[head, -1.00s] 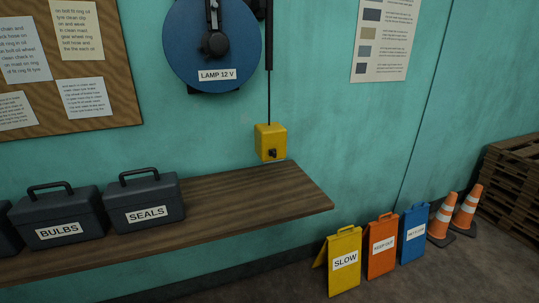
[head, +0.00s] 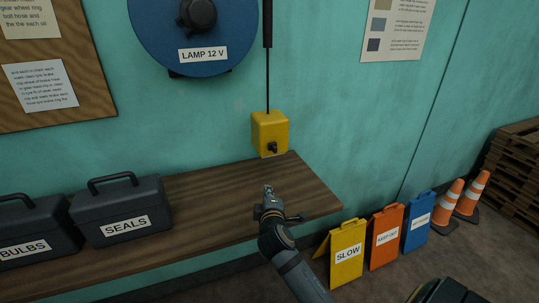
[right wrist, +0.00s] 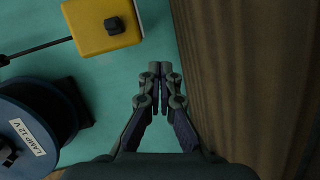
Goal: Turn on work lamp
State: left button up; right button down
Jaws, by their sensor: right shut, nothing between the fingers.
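A yellow switch box (head: 269,133) with a small black knob (head: 272,148) is on the teal wall just above the wooden shelf. A black cable runs up from it beside a blue reel (head: 195,30) labelled "LAMP 12 V". My right gripper (head: 268,190) is shut and empty over the shelf, below and apart from the box. In the right wrist view the closed fingers (right wrist: 160,70) point toward the wall, with the box (right wrist: 103,25) at upper left and its knob (right wrist: 114,25) clear of them. My left gripper is not in view.
The wooden shelf (head: 222,187) holds dark toolboxes labelled "BULBS" (head: 30,232) and "SEALS" (head: 118,208) at left. Folding signs (head: 347,252), striped cones (head: 447,206) and pallets (head: 515,165) stand on the floor at right. The shelf's right part is clear.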

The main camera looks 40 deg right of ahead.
aim_at(269, 148)
jog(key=w+d+r+n+p, duration=0.1)
jog(key=w+d, duration=0.1)
jog(key=w, duration=0.1)
jog(key=w+d+r+n+t+p, duration=0.1)
jog(key=w+d+r, duration=0.1)
jog(key=w+d, duration=0.1)
jog(key=w+d+r+t+p, duration=0.1)
jog(key=w+d+r, duration=0.1)
jog(key=w, duration=0.3)
jog(key=shift+w+d+r+n+h, duration=0.1)
jog(key=shift+d+r+n+h, duration=0.05)
jog(key=shift+d+n+h, duration=0.2)
jog(key=shift+s+d+p, duration=0.25)
jog(key=shift+d+p, duration=0.05)
jog(key=shift+d, duration=0.05)
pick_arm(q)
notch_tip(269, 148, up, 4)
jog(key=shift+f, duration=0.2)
pick_arm(e)
jog(key=shift+w+a, duration=0.1)
